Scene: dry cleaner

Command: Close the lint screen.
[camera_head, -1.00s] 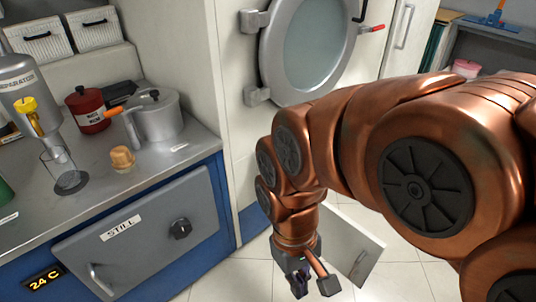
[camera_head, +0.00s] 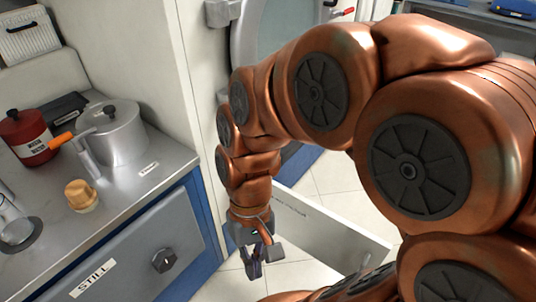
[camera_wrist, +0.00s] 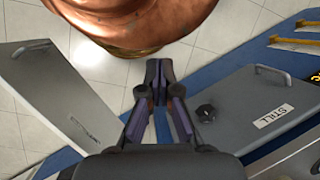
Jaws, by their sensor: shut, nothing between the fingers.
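The lint screen, a pale grey flap panel (camera_head: 330,238) with a small label, stands swung out from the machine low over the floor in the head view. It also shows at the left of the wrist view (camera_wrist: 62,95), with a bar handle (camera_wrist: 33,47) at its far end. My gripper (camera_head: 253,270) points down just left of the panel in the head view, apart from it as far as I can tell. In the wrist view my gripper (camera_wrist: 159,68) has its fingertips together and empty, between the panel and the blue cabinet front. The panel's hinge side is partly hidden by my arm.
A pot (camera_head: 112,135), a red canister (camera_head: 27,140) and a corked jar (camera_head: 81,196) stand on the counter. Tiled floor (camera_head: 345,190) is clear behind the panel.

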